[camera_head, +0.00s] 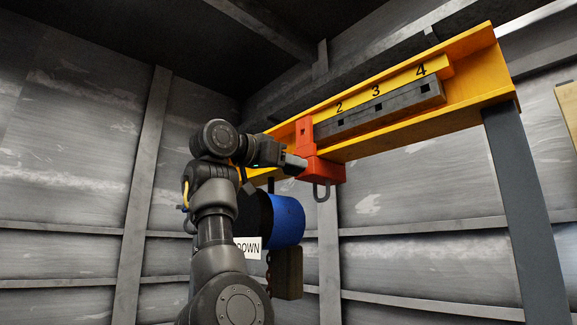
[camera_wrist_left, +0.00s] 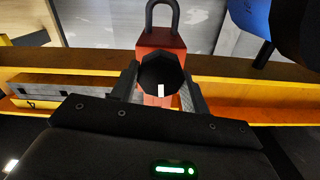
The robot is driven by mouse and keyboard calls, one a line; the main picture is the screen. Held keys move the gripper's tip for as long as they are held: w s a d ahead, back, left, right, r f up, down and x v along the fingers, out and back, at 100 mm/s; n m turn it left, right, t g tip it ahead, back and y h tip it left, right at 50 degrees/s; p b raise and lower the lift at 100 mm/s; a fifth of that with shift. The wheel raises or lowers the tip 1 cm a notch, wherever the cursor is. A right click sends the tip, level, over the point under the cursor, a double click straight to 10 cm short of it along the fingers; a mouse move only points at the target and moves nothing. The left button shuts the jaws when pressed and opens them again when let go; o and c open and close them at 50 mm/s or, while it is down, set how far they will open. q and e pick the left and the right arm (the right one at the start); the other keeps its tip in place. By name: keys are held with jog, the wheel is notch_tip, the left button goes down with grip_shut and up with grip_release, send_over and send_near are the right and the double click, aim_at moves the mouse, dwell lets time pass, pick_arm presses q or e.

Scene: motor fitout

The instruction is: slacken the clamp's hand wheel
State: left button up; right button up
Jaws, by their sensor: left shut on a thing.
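The red clamp (camera_head: 325,170) sits on the yellow beam (camera_head: 385,138), with a grey loop hanging under it. In the left wrist view the clamp (camera_wrist_left: 160,40) shows behind its black, many-sided hand wheel (camera_wrist_left: 160,72), which has a white mark on its lower part. My left gripper (camera_head: 295,163) reaches the clamp from the left. In the left wrist view its fingers (camera_wrist_left: 162,88) lie on either side of the hand wheel and are shut on it. In the head view the gripper hides the wheel. My right gripper is not in view.
A dark bar (camera_head: 390,108) numbered 2, 3 and 4 runs along the beam. A blue and black hoist motor (camera_head: 288,220) hangs below, near my left arm, with a chain and a block (camera_head: 289,272). A grey post (camera_head: 525,200) stands at right.

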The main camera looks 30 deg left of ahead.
pick_arm(q)
jog(key=shift+w+f+n+b, duration=0.1)
jog(key=shift+n+b, duration=0.15)
jog(key=shift+n, duration=4.5)
jog(key=shift+s+f+n+b, duration=0.15)
jog(key=shift+n+b, duration=0.15)
jog(key=shift+n, duration=4.5)
jog(key=shift+w+f+n+b, duration=0.15)
jog(key=shift+n+b, duration=0.1)
jog(key=shift+n, duration=4.5)
jog(key=o, duration=1)
jog(key=shift+a+r, duration=0.1)
jog(key=shift+a, duration=0.05)
